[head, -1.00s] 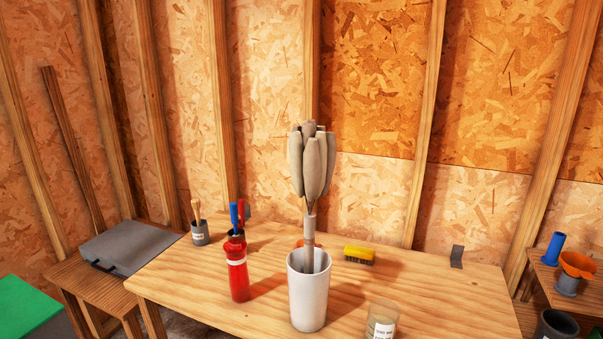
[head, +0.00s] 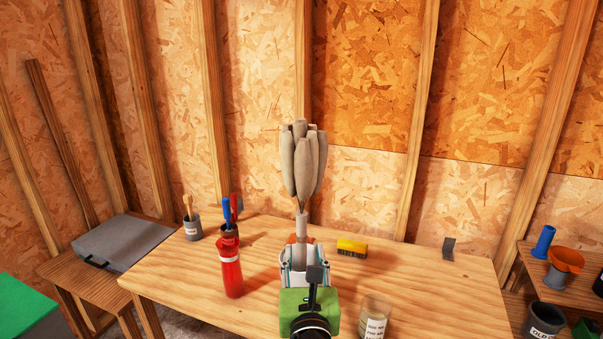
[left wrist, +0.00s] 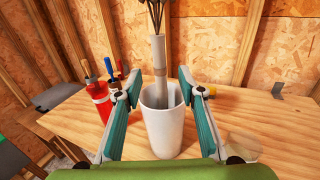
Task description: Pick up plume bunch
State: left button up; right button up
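The plume bunch (head: 304,165) stands upright in a white cup on the wooden table, its grey-beige plumes at the top and a pale stem below. In the left wrist view its stem (left wrist: 157,60) rises out of the white cup (left wrist: 163,130). My left gripper (head: 304,272) is in front of the cup and hides most of it in the head view. In the left wrist view its two teal fingers (left wrist: 160,85) are spread wide, one to each side of the cup and stem, with nothing gripped. My right gripper is not in view.
On the table (head: 180,285) are a red bottle (head: 230,265), a yellow brush (head: 352,247), a clear labelled jar (head: 375,318) and a grey pot with a brush (head: 192,228). A side shelf at right holds an orange funnel (head: 566,260).

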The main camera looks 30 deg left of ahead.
aim_at(302, 229)
pick_arm(q)
jog(key=x, duration=0.5)
jog(key=shift+w+p, duration=0.1)
jog(key=shift+p, duration=0.2)
jog(key=shift+w+a, duration=0.35)
jog(key=p+x, duration=0.1)
jog(key=x, duration=0.3)
jog(key=shift+w+a+r, duration=0.1)
jog(key=shift+a+r, duration=0.05)
jog(key=shift+w+a, duration=0.25)
jog(key=shift+w, duration=0.05)
jog(key=shift+s, duration=0.1)
jog(key=shift+c, duration=0.3)
grip_shut()
